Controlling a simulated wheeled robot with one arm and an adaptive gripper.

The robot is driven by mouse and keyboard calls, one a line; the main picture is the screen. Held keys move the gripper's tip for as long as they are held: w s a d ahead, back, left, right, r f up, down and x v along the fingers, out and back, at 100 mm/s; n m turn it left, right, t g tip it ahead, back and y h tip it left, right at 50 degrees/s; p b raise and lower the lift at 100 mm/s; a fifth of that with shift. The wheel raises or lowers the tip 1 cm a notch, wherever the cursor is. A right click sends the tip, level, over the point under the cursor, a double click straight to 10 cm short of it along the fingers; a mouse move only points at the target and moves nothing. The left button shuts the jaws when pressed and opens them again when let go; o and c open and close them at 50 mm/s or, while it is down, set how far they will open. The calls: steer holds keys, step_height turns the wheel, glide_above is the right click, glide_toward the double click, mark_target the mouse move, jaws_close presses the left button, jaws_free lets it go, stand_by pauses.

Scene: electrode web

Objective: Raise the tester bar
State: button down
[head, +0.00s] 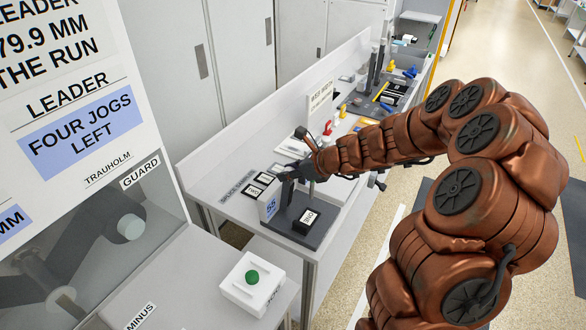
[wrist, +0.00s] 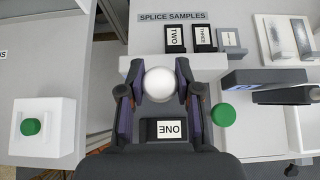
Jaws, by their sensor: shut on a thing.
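In the wrist view a white ball-shaped knob (wrist: 159,84) sits between the two fingers of my gripper (wrist: 157,88), which touch it on both sides. It looks like the tester bar's handle, but the rest of the bar is hidden and I cannot tell its angle. In the head view my gripper (head: 287,174) is over the tester at the bench's near end.
Samples TWO (wrist: 175,38) and THREE (wrist: 203,38) lie behind the knob by the SPLICE SAMPLES label (wrist: 172,17). A grey-blue bar (wrist: 262,78) and a green round button (wrist: 223,115) are close on the right. A white box with a green button (head: 252,285) stands nearer.

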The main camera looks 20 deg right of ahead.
steer(key=shift+w+a+f, duration=0.1)
steer(key=shift+w+a, duration=0.05)
steer(key=shift+a, duration=0.05)
stand_by(0.4)
steer(key=c, duration=0.8)
jaws_free()
steer(key=shift+d, duration=0.1)
steer(key=v, duration=1.2)
steer(key=shift+w+r, duration=0.2)
steer(key=shift+r, duration=0.05)
steer(key=s+a+n+g, duration=0.6)
steer(key=s+a+n, duration=0.8)
steer(key=s+d+n+g+h, duration=0.1)
steer(key=s+n+h, duration=0.1)
steer(key=s+n, duration=0.2)
steer(key=s+d+f+n+g+h+b, duration=0.1)
steer(key=s+d+n+h, duration=0.1)
steer(key=s+n, duration=0.3)
steer(key=s+d+f+n+g+h, duration=0.1)
steer(key=s+n, duration=0.4)
steer(key=s, duration=0.5)
steer(key=shift+s+d+g+h+b, duration=0.1)
steer(key=shift+d+g+h+b, duration=0.2)
steer(key=shift+d+g+h, duration=0.45)
